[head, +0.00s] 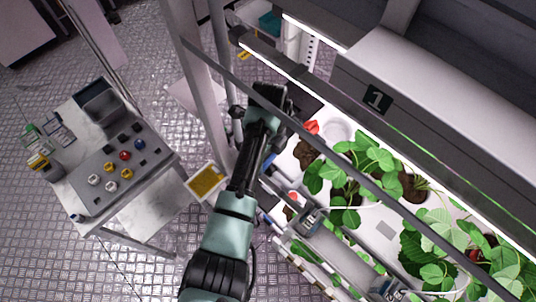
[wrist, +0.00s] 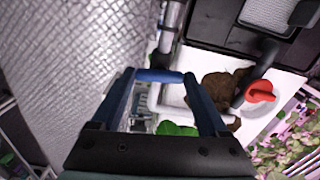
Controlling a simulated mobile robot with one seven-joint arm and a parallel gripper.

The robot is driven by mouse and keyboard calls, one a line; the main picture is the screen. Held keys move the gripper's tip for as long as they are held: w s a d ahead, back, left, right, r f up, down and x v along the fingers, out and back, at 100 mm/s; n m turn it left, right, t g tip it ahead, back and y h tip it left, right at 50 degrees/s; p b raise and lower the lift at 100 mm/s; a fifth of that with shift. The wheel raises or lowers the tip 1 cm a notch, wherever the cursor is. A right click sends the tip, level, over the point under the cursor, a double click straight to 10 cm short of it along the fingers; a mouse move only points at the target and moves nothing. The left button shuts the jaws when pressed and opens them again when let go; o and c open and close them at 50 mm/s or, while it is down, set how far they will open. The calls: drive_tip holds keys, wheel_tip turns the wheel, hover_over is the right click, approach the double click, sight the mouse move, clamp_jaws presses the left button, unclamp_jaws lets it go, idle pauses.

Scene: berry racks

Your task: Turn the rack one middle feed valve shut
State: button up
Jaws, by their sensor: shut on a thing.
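In the wrist view a blue bar-like handle (wrist: 158,75), seemingly the feed valve's lever, lies between the fingertips. My gripper (wrist: 160,84) is shut on it, one finger at each end. A grey pipe (wrist: 172,28) with a dark collar runs just beyond it; the handle looks crosswise to this pipe. The valve body is mostly hidden. In the head view my arm reaches to the near edge of rack one, marked by a "1" plate (head: 376,99). The fingertips are hidden there by my arm, and I cannot tell the handle apart.
A red knob (wrist: 260,92) on black fittings is close to the right of the gripper; it also shows in the head view (head: 311,127). Leafy plants (head: 345,180) fill the rack tray. A metal post (head: 205,85) stands close left. A control cart (head: 165,160) stands farther left.

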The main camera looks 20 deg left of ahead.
drive_tip(key=shift+w+d, duration=0.1)
drive_tip(key=o, duration=1.2)
drive_tip(key=shift+o, duration=0.2)
wheel_tip(320, 180, up, 12)
drive_tip(key=p, duration=0.1)
drive_tip(key=shift+c, duration=0.3)
